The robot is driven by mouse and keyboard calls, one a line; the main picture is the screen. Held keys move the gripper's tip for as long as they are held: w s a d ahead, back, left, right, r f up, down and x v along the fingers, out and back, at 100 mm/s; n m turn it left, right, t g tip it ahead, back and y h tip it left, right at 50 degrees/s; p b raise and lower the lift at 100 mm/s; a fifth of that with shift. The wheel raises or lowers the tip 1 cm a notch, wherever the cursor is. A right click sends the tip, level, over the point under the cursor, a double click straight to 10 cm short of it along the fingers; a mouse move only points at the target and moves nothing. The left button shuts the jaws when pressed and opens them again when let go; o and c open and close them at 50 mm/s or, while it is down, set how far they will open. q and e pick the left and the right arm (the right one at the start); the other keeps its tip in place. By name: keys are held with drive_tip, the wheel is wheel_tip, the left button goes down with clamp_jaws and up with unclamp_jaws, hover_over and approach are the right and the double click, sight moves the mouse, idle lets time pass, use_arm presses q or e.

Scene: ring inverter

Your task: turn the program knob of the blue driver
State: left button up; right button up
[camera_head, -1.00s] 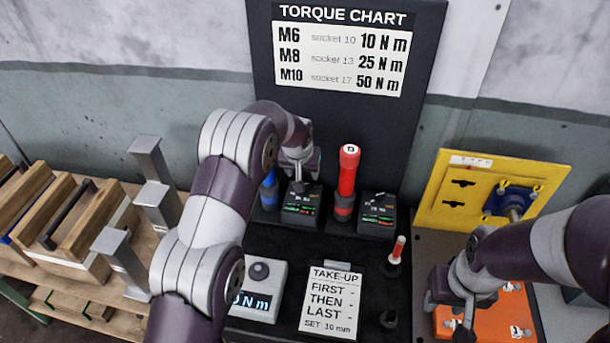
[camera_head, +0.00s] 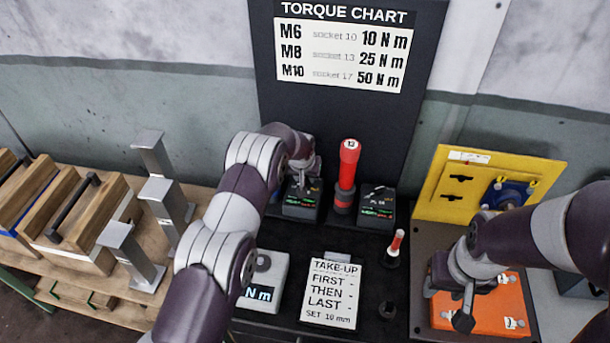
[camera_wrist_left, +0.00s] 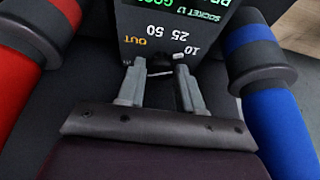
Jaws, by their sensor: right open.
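The blue driver (camera_wrist_left: 280,120) stands upright in its dark holder at the right of the left wrist view. In the head view my left arm mostly hides it. Its control box (camera_head: 300,207) has a lit green display and shows upside down in the left wrist view (camera_wrist_left: 165,25), with dial marks OUT, 10, 25 and 50. My left gripper (camera_wrist_left: 158,80) has its two fingertips apart at the dial, one on each side of a small pale line. The knob is mostly hidden, and contact is unclear. My right gripper (camera_head: 464,318) is open over the orange plate (camera_head: 510,310).
A red driver (camera_head: 348,165) stands beside the blue driver's box, with a second control box (camera_head: 376,207) to its right. A yellow panel (camera_head: 450,190) is at the right. A take-up card (camera_head: 331,285) and a torque readout box (camera_head: 265,285) lie in front.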

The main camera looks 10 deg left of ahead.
use_arm(q)
drive_tip(key=shift+f+b, duration=0.2)
drive_tip(key=shift+b, duration=0.35)
drive_tip(key=n+b, duration=0.2)
drive_tip(key=n+y+b, duration=0.1)
drive_tip(key=b, duration=0.2)
drive_tip(key=n+y+b, duration=0.1)
drive_tip(key=n+b, duration=0.1)
drive_tip(key=b, duration=0.1)
drive_tip(key=shift+d+f+n, duration=0.15)
drive_tip(key=shift+d+n, duration=0.15)
drive_tip(key=shift+w+n+b, duration=0.1)
drive_tip(key=shift+n+b, duration=0.3)
drive_tip(key=shift+b, duration=0.1)
drive_tip(key=shift+r+n+g+y, duration=0.3)
drive_tip(key=shift+n+y, duration=0.1)
drive_tip(key=shift+r+p, duration=0.15)
drive_tip(key=shift+p, duration=0.25)
drive_tip(key=shift+r+n+g+p, duration=0.15)
drive_tip(key=shift+n+g+p, duration=0.15)
drive_tip(key=shift+n+p, duration=0.45)
drive_tip(key=shift+d+f+n+p, duration=0.1)
drive_tip(key=shift+f+n+p, duration=0.25)
drive_tip(key=shift+p, duration=0.5)
